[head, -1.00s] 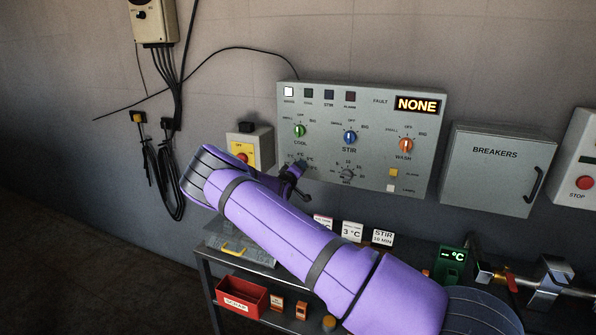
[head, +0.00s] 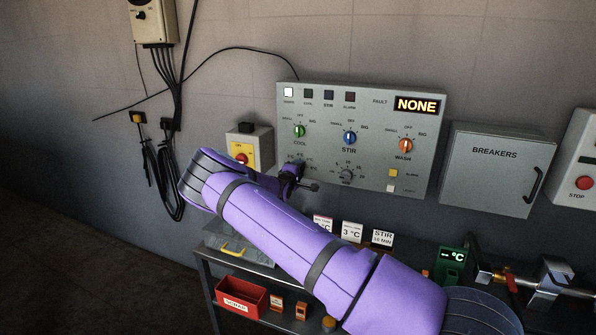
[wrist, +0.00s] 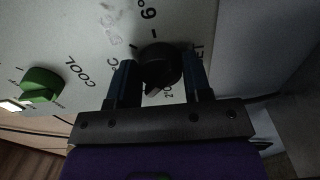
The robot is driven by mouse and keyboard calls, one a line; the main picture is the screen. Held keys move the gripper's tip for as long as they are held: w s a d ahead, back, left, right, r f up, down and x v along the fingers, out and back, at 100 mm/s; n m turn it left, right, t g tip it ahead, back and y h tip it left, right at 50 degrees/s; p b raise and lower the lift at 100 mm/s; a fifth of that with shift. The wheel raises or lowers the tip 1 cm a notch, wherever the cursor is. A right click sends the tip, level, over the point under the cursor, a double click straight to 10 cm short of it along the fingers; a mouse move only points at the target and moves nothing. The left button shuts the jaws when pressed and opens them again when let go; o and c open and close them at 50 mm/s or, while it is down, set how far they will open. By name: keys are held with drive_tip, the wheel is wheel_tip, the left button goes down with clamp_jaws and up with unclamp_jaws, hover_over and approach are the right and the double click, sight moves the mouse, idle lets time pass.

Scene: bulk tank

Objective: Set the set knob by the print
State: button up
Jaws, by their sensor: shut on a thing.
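The set knob (wrist: 160,68) is a round black knob on the grey control panel (head: 360,190), below the green COOL knob (head: 299,131). A dial in °C is printed around it. My gripper (wrist: 160,75) is shut on the knob, one dark finger at each side. A pale mark shows on the knob's lower edge in the wrist view. In the head view my gripper (head: 293,172) is at the panel's lower left and hides the knob and part of its scale. A white card reading 3 °C (head: 352,231) stands below the panel.
A STIR 10 MIN card (head: 382,238) and a partly hidden card (head: 323,223) stand beside it. The min dial (head: 347,174) is just right of my gripper. The FAULT display (head: 417,105) reads NONE.

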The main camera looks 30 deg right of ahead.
idle(0.4)
drive_tip(key=o, duration=0.9)
drive_tip(key=shift+a, duration=0.1)
drive_tip(key=v, duration=1)
drive_tip(key=shift+s+a, duration=0.25)
